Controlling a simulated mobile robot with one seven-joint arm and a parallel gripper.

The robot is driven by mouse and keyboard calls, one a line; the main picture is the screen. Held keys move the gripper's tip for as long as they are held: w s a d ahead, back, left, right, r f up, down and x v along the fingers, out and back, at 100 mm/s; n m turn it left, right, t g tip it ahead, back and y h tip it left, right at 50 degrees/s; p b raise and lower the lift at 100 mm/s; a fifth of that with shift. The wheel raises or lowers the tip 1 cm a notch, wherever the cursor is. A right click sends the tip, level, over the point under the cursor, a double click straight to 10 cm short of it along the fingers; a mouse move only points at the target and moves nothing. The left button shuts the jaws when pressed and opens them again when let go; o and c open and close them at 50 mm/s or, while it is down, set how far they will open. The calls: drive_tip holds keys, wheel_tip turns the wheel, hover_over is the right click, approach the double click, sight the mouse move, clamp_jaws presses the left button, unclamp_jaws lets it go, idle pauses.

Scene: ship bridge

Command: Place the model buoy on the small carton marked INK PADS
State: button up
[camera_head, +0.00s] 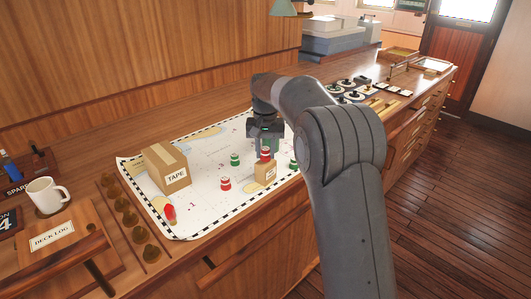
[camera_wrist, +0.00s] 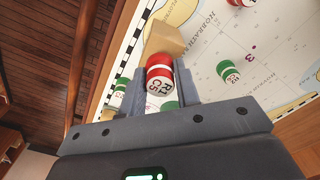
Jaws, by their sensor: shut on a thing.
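My gripper (camera_head: 266,143) is shut on a red and white model buoy (camera_head: 266,155). In the wrist view the buoy (camera_wrist: 160,76) is upright between the two fingers (camera_wrist: 159,92), with dark lettering on its top. The small carton (camera_head: 265,173) stands on the chart, and the buoy shows directly at its top edge in the head view. In the wrist view the carton (camera_wrist: 165,40) is just beyond the buoy. I cannot tell whether buoy and carton touch. The carton's label is too small to read.
A larger carton marked TAPE (camera_head: 166,168) stands left on the chart (camera_head: 205,208). Green buoys (camera_head: 235,159) and another red one (camera_head: 225,184) stand near the small carton. A red item (camera_head: 170,212) is at the chart's front left. A mug (camera_head: 47,195) is far left.

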sight(266, 149)
drive_tip(key=shift+f, duration=0.45)
drive_tip(key=shift+f, duration=0.15)
drive_tip(key=o, duration=0.9)
drive_tip(key=shift+o, duration=0.2)
wheel_tip(266, 149, up, 12)
drive_tip(key=shift+r, duration=0.25)
